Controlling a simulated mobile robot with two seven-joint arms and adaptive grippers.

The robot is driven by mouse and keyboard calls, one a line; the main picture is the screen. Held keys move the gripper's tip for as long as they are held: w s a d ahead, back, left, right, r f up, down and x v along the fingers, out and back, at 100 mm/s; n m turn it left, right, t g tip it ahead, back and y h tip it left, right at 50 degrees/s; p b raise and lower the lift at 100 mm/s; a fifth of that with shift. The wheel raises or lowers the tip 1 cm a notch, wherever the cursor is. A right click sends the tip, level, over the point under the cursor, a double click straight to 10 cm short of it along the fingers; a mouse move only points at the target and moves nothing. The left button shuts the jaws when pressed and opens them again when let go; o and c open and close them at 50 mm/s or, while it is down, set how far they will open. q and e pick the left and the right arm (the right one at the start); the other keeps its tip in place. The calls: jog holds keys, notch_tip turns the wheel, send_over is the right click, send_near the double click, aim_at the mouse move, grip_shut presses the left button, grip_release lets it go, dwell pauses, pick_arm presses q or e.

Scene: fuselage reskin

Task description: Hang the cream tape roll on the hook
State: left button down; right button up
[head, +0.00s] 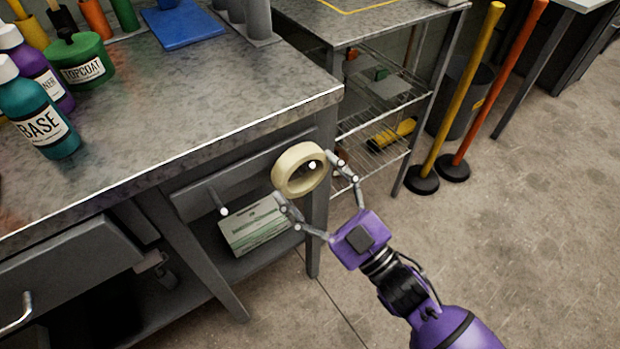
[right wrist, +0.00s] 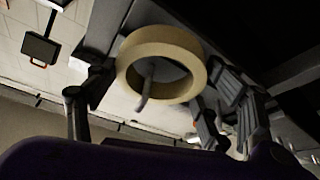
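The cream tape roll (head: 284,180) is in front of the grey workbench's side, near its right corner, between the two fingers of my right gripper (head: 305,176). The fingertips sit against opposite sides of the roll. A hook with a white tip (head: 312,164) shows inside the roll's hole, towards its upper right. In the right wrist view the roll (right wrist: 128,75) is ahead between the fingers, and the grey hook (right wrist: 147,85) shows in its hole, its end reaching the near rim. I cannot tell whether the roll's weight rests on the hook. My left gripper is out of view.
Another white-tipped peg (head: 224,211) sticks out left of the roll, empty. A labelled box (head: 254,229) is on the shelf below. Paint bottles (head: 45,118) stand on the bench top (head: 200,100). A wire rack (head: 372,140) is behind; open floor lies to the right.

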jog(key=o, duration=0.5)
jog(key=shift+o, duration=0.2)
